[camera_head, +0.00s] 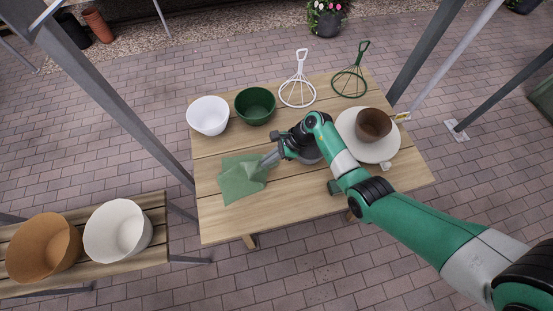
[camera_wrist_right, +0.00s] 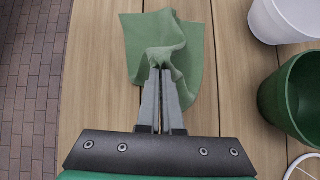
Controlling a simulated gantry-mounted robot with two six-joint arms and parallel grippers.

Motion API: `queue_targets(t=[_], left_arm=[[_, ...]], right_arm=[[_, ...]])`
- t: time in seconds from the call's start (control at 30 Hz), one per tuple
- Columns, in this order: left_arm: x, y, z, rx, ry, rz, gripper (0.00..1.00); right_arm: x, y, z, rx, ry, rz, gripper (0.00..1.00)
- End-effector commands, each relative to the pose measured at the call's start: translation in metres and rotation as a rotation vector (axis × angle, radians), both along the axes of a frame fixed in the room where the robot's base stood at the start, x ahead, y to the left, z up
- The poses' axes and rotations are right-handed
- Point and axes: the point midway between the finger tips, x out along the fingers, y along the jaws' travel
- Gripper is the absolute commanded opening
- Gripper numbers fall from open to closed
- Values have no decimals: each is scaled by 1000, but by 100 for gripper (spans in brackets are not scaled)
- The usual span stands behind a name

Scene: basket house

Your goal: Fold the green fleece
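The green fleece (camera_head: 238,180) lies on the left part of the wooden table, rumpled on its right side. In the right wrist view the fleece (camera_wrist_right: 140,40) has a raised, bunched fold at my fingertips. My right gripper (camera_head: 264,164) reaches in from the right. Its fingers (camera_wrist_right: 161,75) are close together, with a bit of the fleece pinched at their tips. The rest of the fleece spreads beyond the fingers, flat at the far left corner. My left gripper is not in either view.
A white bowl (camera_head: 208,115) and a green bowl (camera_head: 255,106) stand behind the fleece. A white whisk-like tool (camera_head: 298,92), a green one (camera_head: 349,82) and a brown cup (camera_head: 373,125) on a white plate (camera_head: 365,150) are further right. The table's front left (camera_head: 225,225) is clear.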

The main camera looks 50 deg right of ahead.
Motion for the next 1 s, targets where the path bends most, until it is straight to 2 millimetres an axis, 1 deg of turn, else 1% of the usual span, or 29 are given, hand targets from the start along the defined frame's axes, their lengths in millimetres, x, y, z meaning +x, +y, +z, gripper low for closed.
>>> queue_targets(t=[0.03,0.1,0.17,0.2,0.27,0.33,0.37,0.4,0.53,0.6,0.7,0.97,1.0], left_arm=[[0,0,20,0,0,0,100],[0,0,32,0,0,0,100],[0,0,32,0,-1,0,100],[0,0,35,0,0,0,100],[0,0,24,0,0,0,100],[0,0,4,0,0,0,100],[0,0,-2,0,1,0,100],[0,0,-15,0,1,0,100],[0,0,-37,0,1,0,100],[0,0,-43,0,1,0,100],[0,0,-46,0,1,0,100],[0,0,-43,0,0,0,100],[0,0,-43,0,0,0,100]], right_arm=[[6,9,23,-1,-1,5,0],[14,19,38,0,-2,5,0],[23,30,43,-1,-2,6,0],[29,38,49,-1,-1,5,0],[39,52,45,-1,-2,7,0],[52,67,33,-1,-2,6,0],[56,73,31,-1,-2,6,0],[62,80,22,0,-1,4,0],[74,94,11,-1,-1,2,0],[78,99,9,-1,-2,2,0],[81,103,8,-1,-1,0,0],[81,104,11,0,-1,-1,0],[81,104,11,0,-1,-1,6]])
